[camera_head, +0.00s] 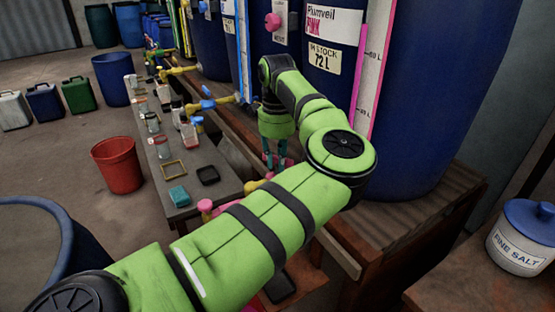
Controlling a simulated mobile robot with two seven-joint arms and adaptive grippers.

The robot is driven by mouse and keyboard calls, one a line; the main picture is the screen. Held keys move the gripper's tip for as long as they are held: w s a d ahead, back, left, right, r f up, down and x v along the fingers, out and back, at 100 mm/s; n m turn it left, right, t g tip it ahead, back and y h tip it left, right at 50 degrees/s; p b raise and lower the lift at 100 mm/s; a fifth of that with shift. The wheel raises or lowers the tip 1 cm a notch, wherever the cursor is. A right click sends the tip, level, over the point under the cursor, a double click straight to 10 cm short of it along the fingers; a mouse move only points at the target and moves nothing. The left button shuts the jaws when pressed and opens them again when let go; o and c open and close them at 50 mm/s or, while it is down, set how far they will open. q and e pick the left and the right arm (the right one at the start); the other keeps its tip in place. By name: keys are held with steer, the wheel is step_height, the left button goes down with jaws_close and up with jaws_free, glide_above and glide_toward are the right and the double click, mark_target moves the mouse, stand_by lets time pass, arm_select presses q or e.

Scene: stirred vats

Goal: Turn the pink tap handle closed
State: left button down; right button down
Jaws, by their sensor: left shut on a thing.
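The pink-marked tap stands low in front of the blue vat labelled Plumveil Pink (333,27). Its yellow body (254,186) and pink spout parts (206,206) show left of my arm. My green left arm comes in across the middle and bends down to my left gripper (276,161). The gripper points down with teal fingers, shut on the pink tap handle (270,175), of which only small bits show. The handle's angle is hidden by the fingers and arm. My right gripper is not in view.
A narrow table (178,158) with jars and a teal sponge (178,195) runs along the left. A red bucket (118,165) stands on the floor beyond it. Other yellow taps with blue handles (207,90) lie farther back. A Fine Salt jar (522,240) stands at the right.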

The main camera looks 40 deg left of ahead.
arm_select(q)
steer(key=shift+s+f+m, duration=0.1)
steer(key=shift+m, duration=0.9)
steer(key=m, duration=0.3)
steer(key=shift+a+b, duration=0.1)
steer(key=shift+b, duration=0.2)
steer(key=shift+m, duration=1)
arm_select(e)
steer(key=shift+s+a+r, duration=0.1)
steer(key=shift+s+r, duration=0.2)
arm_select(q)
steer(key=c, duration=1.1)
jaws_free()
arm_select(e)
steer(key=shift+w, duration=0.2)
